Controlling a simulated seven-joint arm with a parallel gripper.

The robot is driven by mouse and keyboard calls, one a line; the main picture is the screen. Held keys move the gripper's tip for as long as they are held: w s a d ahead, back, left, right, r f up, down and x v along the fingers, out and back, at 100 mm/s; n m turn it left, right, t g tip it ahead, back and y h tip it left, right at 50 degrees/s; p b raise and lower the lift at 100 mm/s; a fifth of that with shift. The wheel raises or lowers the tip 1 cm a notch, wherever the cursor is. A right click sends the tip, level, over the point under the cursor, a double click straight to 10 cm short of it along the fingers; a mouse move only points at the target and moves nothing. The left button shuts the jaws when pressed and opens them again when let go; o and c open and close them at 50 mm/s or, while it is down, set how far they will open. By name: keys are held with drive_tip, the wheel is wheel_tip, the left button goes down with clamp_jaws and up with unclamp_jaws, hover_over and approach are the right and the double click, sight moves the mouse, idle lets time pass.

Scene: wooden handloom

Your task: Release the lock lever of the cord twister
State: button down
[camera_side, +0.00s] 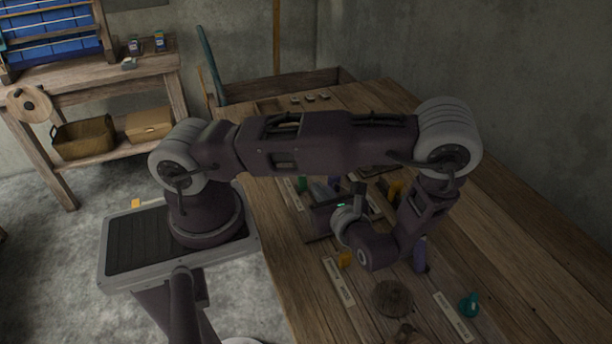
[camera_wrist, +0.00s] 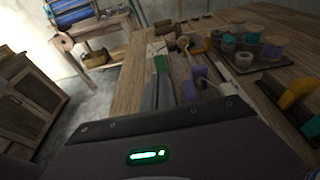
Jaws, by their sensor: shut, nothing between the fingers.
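My gripper (camera_wrist: 158,78) is shut and empty, its long grey fingers side by side and pointing away over the table in the wrist view. In the side view it hangs low over the middle of the wooden table, partly covered by my arm. A green piece (camera_wrist: 159,63) shows just past the fingertips; I cannot tell whether they touch it. Purple pieces (camera_wrist: 201,71) lie just to the right of the fingers. I cannot clearly pick out the cord twister or its lock lever; my gripper body and arm hide part of the work area.
The wooden table (camera_side: 527,262) holds a teal piece (camera_side: 469,304), a round dark disc (camera_side: 392,298) and label strips (camera_side: 338,281). A board with several thread spools (camera_wrist: 274,46) stands at the right in the wrist view. A side bench (camera_side: 95,68) stands beyond a gap. The table's right side is clear.

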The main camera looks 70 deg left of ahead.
sight(303, 184)
drive_tip(key=x, duration=0.9)
drive_tip(key=shift+d, duration=0.1)
drive_tip(key=shift+a, duration=0.9)
drive_tip(key=a+r+v, duration=0.1)
drive_tip(key=r+v, duration=0.1)
drive_tip(key=v, duration=1.2)
drive_tip(key=s+d+r+n+t+h, duration=0.2)
drive_tip(key=r+n+h, duration=0.3)
drive_tip(key=r, duration=0.3)
drive_tip(key=s+d+r+n+t+h, duration=0.1)
drive_tip(key=s+d+r+n+h, duration=0.3)
drive_tip(key=r+n, duration=0.3)
drive_tip(key=s+d+r+n+t+h, duration=0.2)
drive_tip(key=s+d+r+n+h, duration=0.1)
drive_tip(key=r, duration=0.5)
drive_tip(key=d+n+h, duration=0.1)
drive_tip(key=n+h, duration=0.1)
drive_tip(key=n, duration=0.1)
drive_tip(key=shift+s+d+r+t+h, duration=0.2)
drive_tip(key=shift+s+r+t+h, duration=0.1)
drive_tip(key=shift+s+h, duration=0.1)
